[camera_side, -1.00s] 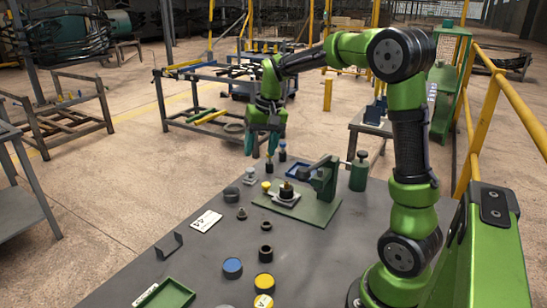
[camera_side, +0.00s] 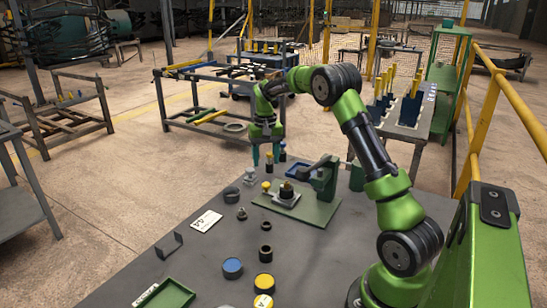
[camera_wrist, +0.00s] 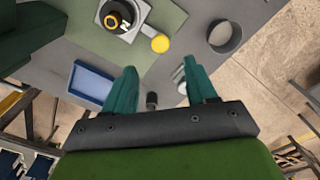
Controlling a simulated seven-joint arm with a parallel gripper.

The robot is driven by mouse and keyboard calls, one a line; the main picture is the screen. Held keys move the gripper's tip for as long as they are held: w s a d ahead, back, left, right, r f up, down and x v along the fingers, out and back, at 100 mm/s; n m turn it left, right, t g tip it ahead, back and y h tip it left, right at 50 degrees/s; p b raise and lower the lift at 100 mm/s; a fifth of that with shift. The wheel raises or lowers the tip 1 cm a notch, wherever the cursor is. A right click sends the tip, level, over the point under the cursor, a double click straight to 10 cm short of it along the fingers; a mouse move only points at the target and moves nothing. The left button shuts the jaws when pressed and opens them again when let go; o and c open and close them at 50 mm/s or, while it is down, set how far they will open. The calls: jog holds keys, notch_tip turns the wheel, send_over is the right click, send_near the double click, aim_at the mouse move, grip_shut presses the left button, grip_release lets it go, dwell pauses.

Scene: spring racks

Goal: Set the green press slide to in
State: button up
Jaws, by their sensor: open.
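The green press (camera_side: 325,178) stands on a green base plate (camera_side: 318,212). Its pale slide block (camera_side: 287,199) carries a dark round part with an orange ring and has a yellow knob (camera_side: 267,186) at its outer end. In the wrist view the slide block (camera_wrist: 132,32) is at the top, with the yellow knob (camera_wrist: 160,43) sticking out toward my gripper (camera_wrist: 158,80). My gripper (camera_side: 266,160) is open and empty, with teal fingers pointing down. It is beyond the knob on the far side in the side view, apart from it.
A blue tray (camera_wrist: 74,91) is left of my fingers in the wrist view and a grey cup (camera_wrist: 225,47) is right. A small grey-white piece (camera_side: 250,176) and a small bottle (camera_side: 283,155) stand close to my fingers. Other small parts are at the bench's front.

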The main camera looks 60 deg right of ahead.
aim_at(266, 184)
notch_tip(266, 184, down, 9)
jog(key=shift+r, duration=0.15)
grip_shut()
dwell(0.5)
